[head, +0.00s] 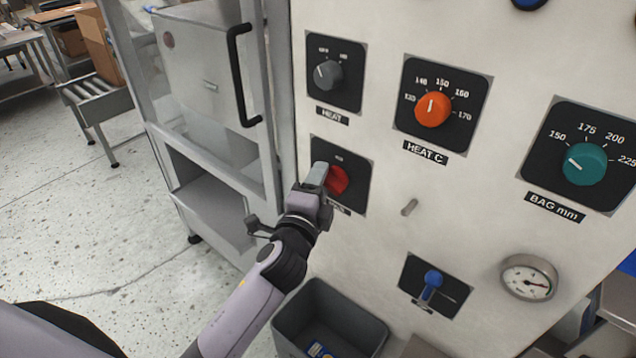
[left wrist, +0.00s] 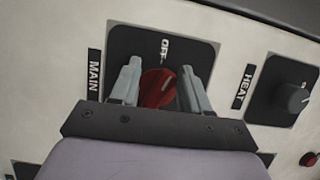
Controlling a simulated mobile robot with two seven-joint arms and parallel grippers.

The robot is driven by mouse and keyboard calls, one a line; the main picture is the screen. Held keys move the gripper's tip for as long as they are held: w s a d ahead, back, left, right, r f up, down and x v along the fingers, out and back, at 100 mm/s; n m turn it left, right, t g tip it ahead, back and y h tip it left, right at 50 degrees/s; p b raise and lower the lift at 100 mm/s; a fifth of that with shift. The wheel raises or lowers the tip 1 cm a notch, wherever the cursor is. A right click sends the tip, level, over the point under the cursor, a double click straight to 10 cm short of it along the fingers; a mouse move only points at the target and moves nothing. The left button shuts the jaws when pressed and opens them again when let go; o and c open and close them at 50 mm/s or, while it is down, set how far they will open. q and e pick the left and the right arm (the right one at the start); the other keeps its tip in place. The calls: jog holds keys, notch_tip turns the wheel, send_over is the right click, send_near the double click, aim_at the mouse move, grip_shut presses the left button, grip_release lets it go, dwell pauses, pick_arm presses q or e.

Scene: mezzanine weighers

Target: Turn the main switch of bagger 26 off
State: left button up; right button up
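The main switch is a red knob (head: 338,180) on a black plate on the bagger's pale panel. In the left wrist view the red knob (left wrist: 158,88) sits beside the MAIN label (left wrist: 93,75). An OFF mark (left wrist: 167,48) shows above it there. Whether the fingers press on the knob cannot be seen. My right gripper is not in view.
The grey HEAT knob (head: 327,75) is just above, the orange HEAT C knob (head: 432,109) and teal BAG mm knob (head: 584,164) to the right. A blue lever (head: 432,280) and a gauge (head: 530,277) are lower. A grey bin (head: 318,300) stands below; open floor lies left.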

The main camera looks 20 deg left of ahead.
pick_arm(q)
jog(key=s, duration=0.7)
jog(key=shift+d+b, duration=0.15)
jog(key=shift+b, duration=0.25)
